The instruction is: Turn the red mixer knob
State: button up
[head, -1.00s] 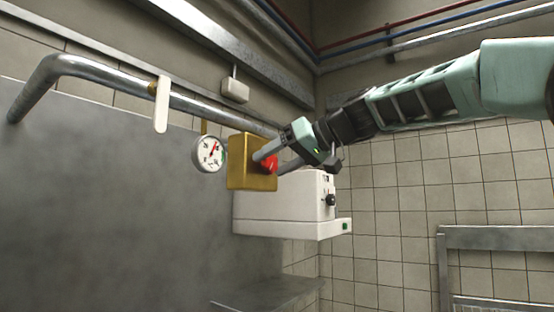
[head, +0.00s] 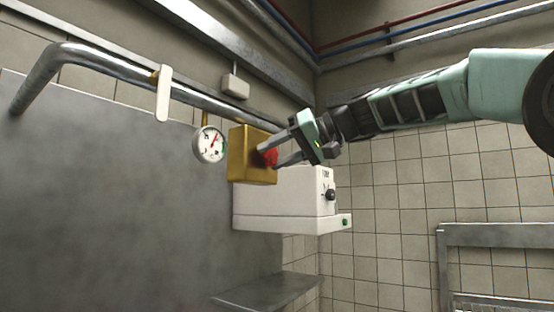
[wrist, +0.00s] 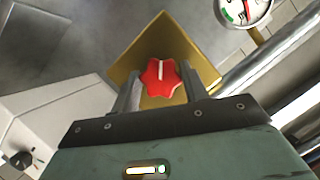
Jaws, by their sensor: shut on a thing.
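The red mixer knob (head: 270,156) is on the front of a brass-coloured box (head: 241,152). In the wrist view the knob (wrist: 160,78) is a lobed red star with a white line that points nearly straight up the picture. My gripper (head: 269,155) reaches in from the right, with one finger at each side of the knob. It is shut on the knob. In the wrist view my gripper's fingers (wrist: 161,92) flank the knob, and its whole face shows. In the head view the fingers partly hide the knob.
A round gauge (head: 209,145) hangs left of the box, below a steel pipe (head: 110,70) with a white lever (head: 163,94). A white machine (head: 285,195) with a black dial stands just below and behind. A metal shelf (head: 270,290) is lower down.

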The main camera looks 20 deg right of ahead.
jog(key=m+y+b, duration=0.1)
jog(key=m+b, duration=0.1)
jog(key=m, duration=0.1)
jog(key=shift+w+d+f+g+y, duration=0.1)
jog(key=shift+g+y, duration=0.2)
jog(key=shift+y, duration=0.1)
jog(key=shift+m+y+b, duration=0.4)
jog(key=shift+m+b, duration=0.05)
jog(key=shift+m, duration=0.45)
jog(key=o, duration=1)
jog(key=shift+s+d+b, duration=0.3)
jog(key=shift+d, duration=0.2)
jog(key=b+v, duration=0.3)
jog(key=v, duration=1.3)
jog(key=shift+d, duration=0.2)
